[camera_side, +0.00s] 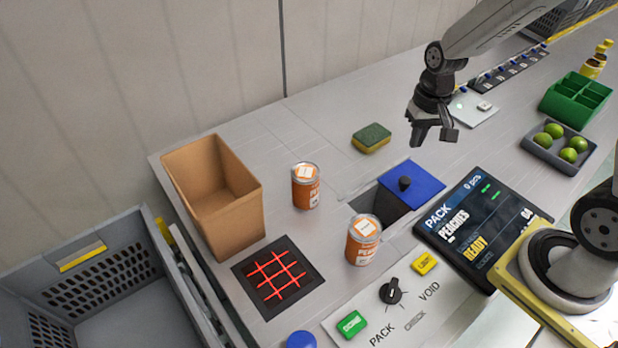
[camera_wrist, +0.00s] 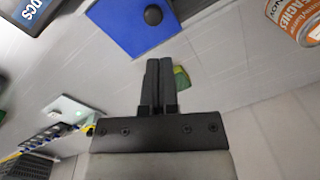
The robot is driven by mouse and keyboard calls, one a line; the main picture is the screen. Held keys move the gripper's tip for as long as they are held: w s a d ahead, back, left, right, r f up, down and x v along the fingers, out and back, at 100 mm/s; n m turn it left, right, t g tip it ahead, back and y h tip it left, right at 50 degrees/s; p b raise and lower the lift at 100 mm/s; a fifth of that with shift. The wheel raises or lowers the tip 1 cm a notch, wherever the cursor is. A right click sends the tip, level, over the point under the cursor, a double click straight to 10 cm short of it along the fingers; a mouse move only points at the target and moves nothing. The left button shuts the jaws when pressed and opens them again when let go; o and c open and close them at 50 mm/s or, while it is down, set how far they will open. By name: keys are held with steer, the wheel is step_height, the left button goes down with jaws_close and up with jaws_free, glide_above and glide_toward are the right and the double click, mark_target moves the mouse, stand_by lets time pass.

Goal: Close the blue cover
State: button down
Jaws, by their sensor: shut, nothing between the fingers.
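The blue cover (camera_side: 413,184) is a flat panel with a black knob (camera_side: 404,183), lying on the grey worktop. A dark opening (camera_side: 388,208) shows beside it, on its near left side in the side view, so the cover is not over all of it. My gripper (camera_side: 431,142) is above the worktop, behind and above the cover, apart from it. In the wrist view the cover (camera_wrist: 133,22) is at the top with its knob (camera_wrist: 153,15), beyond the fingertips. My gripper (camera_wrist: 160,62) is shut there, with its fingers together and empty.
Two orange cans (camera_side: 306,186) (camera_side: 364,239) stand left of and in front of the opening. A sponge (camera_side: 371,138) lies behind it. The display (camera_side: 480,228) is right of it. A cardboard box (camera_side: 212,195) stands left; a tray of limes (camera_side: 558,146) sits right.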

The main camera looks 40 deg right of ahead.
steer(key=w+d+f+m+g+y, duration=0.2)
steer(key=w+d+m, duration=0.3)
steer(key=d, duration=0.5)
steer(key=shift+w+m+y, duration=0.15)
steer(key=shift+m+y, duration=0.45)
steer(key=shift+m, duration=0.6)
steer(key=shift+f, duration=0.1)
glide_toward(409, 166)
steer(key=a+f, duration=0.1)
steer(key=s+a+f, duration=0.1)
steer(key=f, duration=0.1)
steer(key=s+a+f, duration=0.1)
steer(key=a, duration=0.1)
steer(key=shift+s+f, duration=0.1)
steer(key=shift+f, duration=0.2)
steer(key=shift+s+a, duration=0.3)
steer(key=shift+a, duration=0.3)
steer(key=shift+s+a, duration=0.3)
steer(key=shift+a, duration=0.3)
steer(key=shift+s+a+f, duration=0.1)
steer(key=shift+s+a, duration=0.15)
steer(key=shift+a, duration=0.25)
steer(key=shift+a, duration=0.1)
